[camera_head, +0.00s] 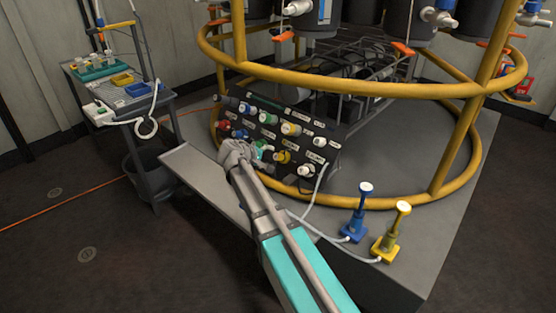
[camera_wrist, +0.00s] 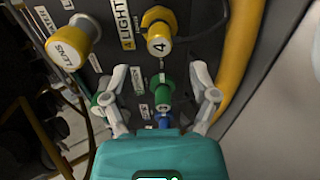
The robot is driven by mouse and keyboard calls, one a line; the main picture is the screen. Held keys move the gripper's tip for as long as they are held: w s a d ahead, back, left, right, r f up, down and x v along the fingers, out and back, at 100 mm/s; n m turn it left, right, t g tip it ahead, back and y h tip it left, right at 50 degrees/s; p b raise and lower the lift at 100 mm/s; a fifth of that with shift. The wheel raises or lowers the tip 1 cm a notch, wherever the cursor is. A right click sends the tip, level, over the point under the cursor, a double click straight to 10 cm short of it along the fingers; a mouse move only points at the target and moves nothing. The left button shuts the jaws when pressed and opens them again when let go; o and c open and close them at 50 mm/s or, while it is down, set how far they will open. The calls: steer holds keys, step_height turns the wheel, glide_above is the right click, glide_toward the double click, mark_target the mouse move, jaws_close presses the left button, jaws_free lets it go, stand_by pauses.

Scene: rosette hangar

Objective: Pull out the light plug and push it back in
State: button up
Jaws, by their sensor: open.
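The light plug is a yellow plug marked 4 (camera_wrist: 159,44), seated in the dark panel beside a "4 LIGHT" label in the wrist view. It also shows as a yellow plug on the panel's lower row in the head view (camera_head: 283,157). My gripper (camera_wrist: 160,84) is open and empty, its fingers spread on either side of a green plug (camera_wrist: 163,94). The light plug lies beyond the fingertips, toward the top of the wrist view. In the head view my gripper (camera_head: 238,150) is at the panel, left of the light plug. I cannot tell whether it touches anything.
A yellow plug marked LENS (camera_wrist: 72,45) and a blue plug (camera_wrist: 163,118) are close by. The panel (camera_head: 325,148) stands inside a yellow ring frame (camera_head: 345,88). Blue (camera_head: 359,215) and yellow (camera_head: 392,235) posts stand at the right. A grey cart (camera_head: 150,105) is at the left.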

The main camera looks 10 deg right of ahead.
mark_target(276, 157)
steer(key=shift+b+x, duration=1.7)
steer(key=shift+x, duration=1.85)
jaws_close()
steer(key=shift+s+a+r, duration=0.1)
steer(key=shift+a+r, duration=0.1)
steer(key=shift+s+a+r+p, duration=0.2)
steer(key=shift+a+p, duration=0.05)
steer(key=shift+p, duration=0.15)
steer(key=shift+s+a+r, duration=0.25)
steer(key=shift+a, duration=0.05)
steer(key=shift+p+v, duration=0.8)
steer(key=shift+v, duration=0.2)
steer(key=shift+p+v, duration=0.4)
steer(key=shift+v, duration=0.45)
